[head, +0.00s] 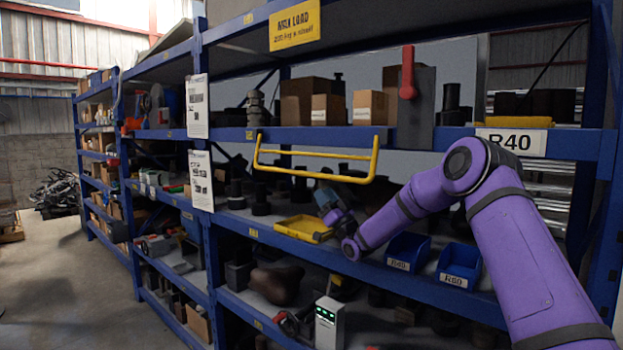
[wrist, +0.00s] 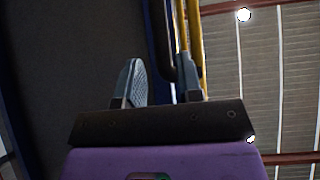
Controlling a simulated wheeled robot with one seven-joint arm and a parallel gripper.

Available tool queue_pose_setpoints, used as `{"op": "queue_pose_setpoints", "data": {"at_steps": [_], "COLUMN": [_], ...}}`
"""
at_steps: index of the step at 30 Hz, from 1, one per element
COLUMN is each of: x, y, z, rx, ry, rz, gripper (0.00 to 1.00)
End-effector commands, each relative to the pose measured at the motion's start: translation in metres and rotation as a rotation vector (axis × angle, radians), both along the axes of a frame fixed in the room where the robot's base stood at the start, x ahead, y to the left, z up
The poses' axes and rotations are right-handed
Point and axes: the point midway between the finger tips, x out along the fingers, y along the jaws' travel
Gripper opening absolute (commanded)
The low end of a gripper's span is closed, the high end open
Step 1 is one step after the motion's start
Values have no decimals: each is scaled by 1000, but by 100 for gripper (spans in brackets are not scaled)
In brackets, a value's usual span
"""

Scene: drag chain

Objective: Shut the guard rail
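The guard rail (head: 315,174) is a yellow tubular frame in front of the middle bay, just below the upper blue shelf beam. Its long lower bar is nearest me, with short side arms at both ends. My gripper (head: 326,197) is below the rail, above the yellow tray, pointing up. In the wrist view the two grey fingers (wrist: 160,82) stand apart. A yellow bar (wrist: 196,40), which looks like part of the rail, runs beside and behind the right finger. A dark bar runs close to it. I cannot tell whether the finger touches the rail.
A yellow tray (head: 303,229) and blue bins (head: 408,252) sit on the shelf below. A red-handled lever (head: 407,72) is on a grey plate at upper right. Boxes (head: 327,109) stand on the upper shelf.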

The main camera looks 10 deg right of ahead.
Motion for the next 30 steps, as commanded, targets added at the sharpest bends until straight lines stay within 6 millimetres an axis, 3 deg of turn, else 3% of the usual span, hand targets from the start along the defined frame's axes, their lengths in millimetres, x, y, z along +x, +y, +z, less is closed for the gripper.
{"op": "queue_pose_setpoints", "data": {"at_steps": [13,26,30], "x": [35,41,41], "y": [23,26,26], "z": [42,49,49], "rx": [0,-1,-1], "ry": [-1,1,1], "rz": [1,0,0], "gripper": [34,34,1]}}
